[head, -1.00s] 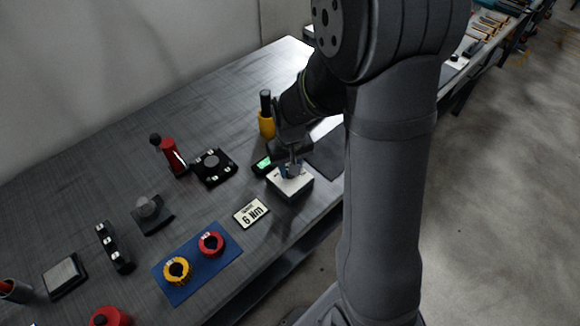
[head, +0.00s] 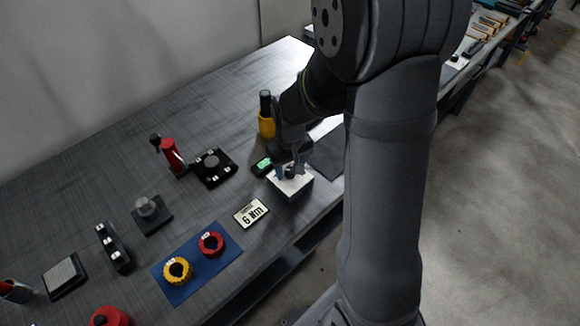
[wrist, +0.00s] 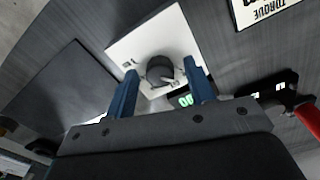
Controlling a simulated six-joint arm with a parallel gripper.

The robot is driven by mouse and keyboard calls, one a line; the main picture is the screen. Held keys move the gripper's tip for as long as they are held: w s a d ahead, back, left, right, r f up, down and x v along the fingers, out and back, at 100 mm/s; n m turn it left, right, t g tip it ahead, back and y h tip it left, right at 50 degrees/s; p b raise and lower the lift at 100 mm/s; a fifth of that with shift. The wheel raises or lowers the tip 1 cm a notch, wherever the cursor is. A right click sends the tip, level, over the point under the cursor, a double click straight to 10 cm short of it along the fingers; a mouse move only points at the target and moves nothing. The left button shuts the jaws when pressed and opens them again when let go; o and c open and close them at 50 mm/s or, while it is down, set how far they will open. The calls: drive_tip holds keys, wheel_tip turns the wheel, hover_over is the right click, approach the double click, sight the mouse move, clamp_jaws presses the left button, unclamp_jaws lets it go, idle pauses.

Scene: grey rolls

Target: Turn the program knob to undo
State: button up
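A dark round knob (wrist: 160,70) with a light pointer mark sits on top of a white box (wrist: 120,48). Small labels stand around it, too small to read. In the head view the white box (head: 291,187) is at the bench's front edge, its knob partly hidden by my gripper. My gripper (wrist: 161,68) is over the box with its blue fingers open, one to each side of the knob. A gap shows between each finger and the knob; I cannot tell their exact height.
A small device with a green display (head: 262,165) stands close behind the box. A black dial unit (head: 213,167), a red-handled lever (head: 171,154) and a yellow-based tool (head: 266,125) stand further back. A "6 Nm" card (head: 251,212) and a blue mat (head: 215,269) lie left.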

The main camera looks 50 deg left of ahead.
sight(290, 170)
wheel_tip(290, 170, up, 18)
drive_tip(key=shift+f, duration=0.25)
idle(0.4)
drive_tip(key=shift+f, duration=0.15)
idle(0.3)
wheel_tip(290, 170, down, 17)
drive_tip(key=shift+f, duration=0.15)
idle(0.5)
